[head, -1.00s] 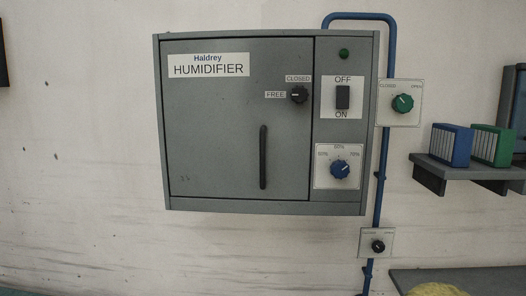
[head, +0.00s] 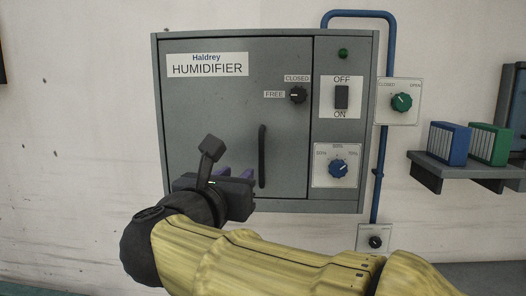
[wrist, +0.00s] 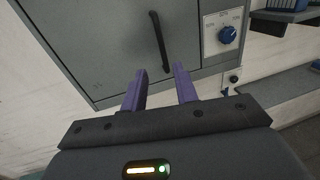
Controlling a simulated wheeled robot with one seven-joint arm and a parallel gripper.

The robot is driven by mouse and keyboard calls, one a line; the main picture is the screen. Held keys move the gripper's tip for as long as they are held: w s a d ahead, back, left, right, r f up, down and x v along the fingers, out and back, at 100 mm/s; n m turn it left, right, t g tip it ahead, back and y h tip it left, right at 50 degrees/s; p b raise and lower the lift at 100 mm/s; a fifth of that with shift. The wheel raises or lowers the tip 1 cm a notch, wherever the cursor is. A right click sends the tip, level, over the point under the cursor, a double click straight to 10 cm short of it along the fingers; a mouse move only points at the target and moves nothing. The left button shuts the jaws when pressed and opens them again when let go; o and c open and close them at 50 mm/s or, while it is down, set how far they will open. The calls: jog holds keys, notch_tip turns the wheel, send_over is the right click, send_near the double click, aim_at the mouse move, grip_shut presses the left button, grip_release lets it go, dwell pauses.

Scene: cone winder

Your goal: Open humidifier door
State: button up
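The grey humidifier cabinet (head: 260,197) hangs on the wall, and its door (head: 215,110) is closed flush. The door has a black vertical bar handle (head: 262,156) near its right edge. A black latch knob (head: 298,95) sits above the handle, between FREE and CLOSED labels; its pointer is toward FREE. My gripper (head: 234,172) is in front of the lower door, just left of the handle in the head view. In the wrist view my gripper (wrist: 160,85) has two purple fingers apart with nothing between them. The handle (wrist: 160,42) lies beyond the fingertips, not touched.
Right of the door are a black OFF/ON switch (head: 341,97), a blue humidity dial (head: 338,168) and a green indicator (head: 343,53). A green valve knob (head: 401,102) is beside a blue pipe (head: 381,150). A shelf (head: 470,170) holds binders at right.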

aim_at(260, 152)
jog(key=shift+w, duration=0.15)
jog(key=p+x, duration=0.9)
jog(key=x, duration=0.7)
jog(key=shift+w+d, duration=0.2)
jog(key=shift+w, duration=0.1)
jog(key=shift+w+f, duration=0.1)
jog(key=shift+w, duration=0.25)
grip_shut()
